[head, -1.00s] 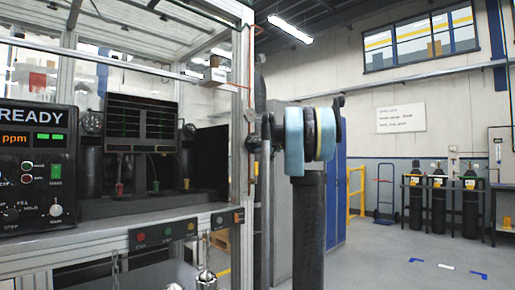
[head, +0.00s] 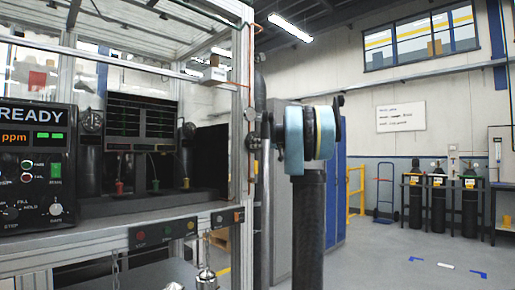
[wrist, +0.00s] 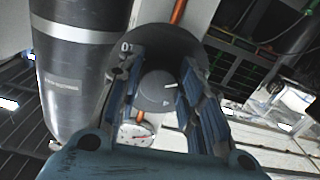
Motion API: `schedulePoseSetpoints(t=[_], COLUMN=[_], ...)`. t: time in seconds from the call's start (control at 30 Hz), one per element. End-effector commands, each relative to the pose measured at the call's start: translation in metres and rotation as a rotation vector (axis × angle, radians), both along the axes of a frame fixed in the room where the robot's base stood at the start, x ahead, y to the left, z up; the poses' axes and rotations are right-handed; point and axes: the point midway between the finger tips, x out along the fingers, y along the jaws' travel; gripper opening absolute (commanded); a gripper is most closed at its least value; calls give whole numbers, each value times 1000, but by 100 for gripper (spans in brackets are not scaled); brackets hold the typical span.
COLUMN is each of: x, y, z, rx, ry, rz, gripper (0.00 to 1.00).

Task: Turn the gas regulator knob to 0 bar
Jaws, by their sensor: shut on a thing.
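In the wrist view a round grey knob (wrist: 157,92) with a white pointer line sits in front of a dark round dial plate (wrist: 170,42). The digits 0 and 1 show at the plate's upper left. The white line points toward the right, away from those digits. My gripper (wrist: 163,64) has its two blue fingers on either side of the knob and is shut on it. The fingers hide parts of the plate, and other digits cannot be read. In the head view the regulator and fingertips are too small and dark to make out clearly.
An orange tube (wrist: 178,12) runs by the plate. A dark cylinder (wrist: 88,70) with a pale band stands at left in the wrist view. In the head view, a metal frame post (head: 243,110) stands beside my arm, with a READY panel (head: 35,165) at left.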

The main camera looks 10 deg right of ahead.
Motion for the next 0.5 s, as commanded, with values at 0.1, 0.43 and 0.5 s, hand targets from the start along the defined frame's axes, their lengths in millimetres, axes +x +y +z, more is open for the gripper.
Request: schedulePoseSetpoints(t=[0.1, 0.43, 0.5], x=[1, 1, 1], y=[-3, -3, -3], z=[0, 1, 1], rx=[-59, -159, -167], ry=[-43, -116, -122], rz=[-5, -4, -4], gripper=[10, 11, 11])
